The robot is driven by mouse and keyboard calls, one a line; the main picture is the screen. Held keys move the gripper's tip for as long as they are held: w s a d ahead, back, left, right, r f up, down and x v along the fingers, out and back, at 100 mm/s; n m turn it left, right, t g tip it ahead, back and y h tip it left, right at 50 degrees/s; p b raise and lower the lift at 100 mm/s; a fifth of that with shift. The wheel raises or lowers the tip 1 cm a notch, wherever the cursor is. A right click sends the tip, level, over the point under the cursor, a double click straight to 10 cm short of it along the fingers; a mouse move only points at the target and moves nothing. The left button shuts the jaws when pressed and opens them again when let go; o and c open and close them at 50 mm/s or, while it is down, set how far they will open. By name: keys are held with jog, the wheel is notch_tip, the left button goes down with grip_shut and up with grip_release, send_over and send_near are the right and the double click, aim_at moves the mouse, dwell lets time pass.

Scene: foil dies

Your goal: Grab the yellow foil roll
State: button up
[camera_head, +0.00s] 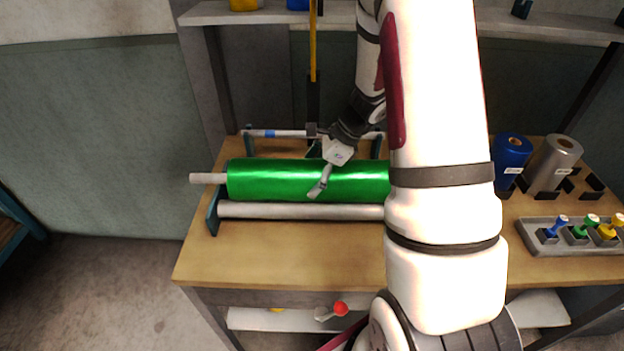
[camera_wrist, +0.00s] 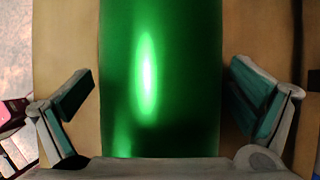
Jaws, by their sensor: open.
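No whole yellow foil roll is plainly in view. A yellow object (camera_head: 245,4) on the top shelf is cut off by the picture's edge, and I cannot tell if it is a roll. A green foil roll (camera_head: 290,180) lies across the stand on the bench, its right end hidden behind my arm. My gripper (camera_head: 330,168) is at the green roll. In the wrist view my gripper (camera_wrist: 164,92) is open, with one finger on each side of the green roll (camera_wrist: 165,60) and a gap at each side.
A blue roll (camera_head: 512,158) and a grey roll (camera_head: 555,162) stand upright at the bench's right. In front of them a grey tray (camera_head: 572,250) holds blue, green and yellow-handled dies. A red-tipped object (camera_head: 340,309) is on the lower shelf. The bench's front left is clear.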

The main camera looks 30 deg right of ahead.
jog(key=shift+w+a+f, duration=0.1)
jog(key=shift+a+f, duration=0.1)
jog(key=shift+f, duration=0.2)
jog(key=c, duration=1.4)
jog(key=shift+w+r, duration=0.1)
jog(key=shift+c, duration=1.4)
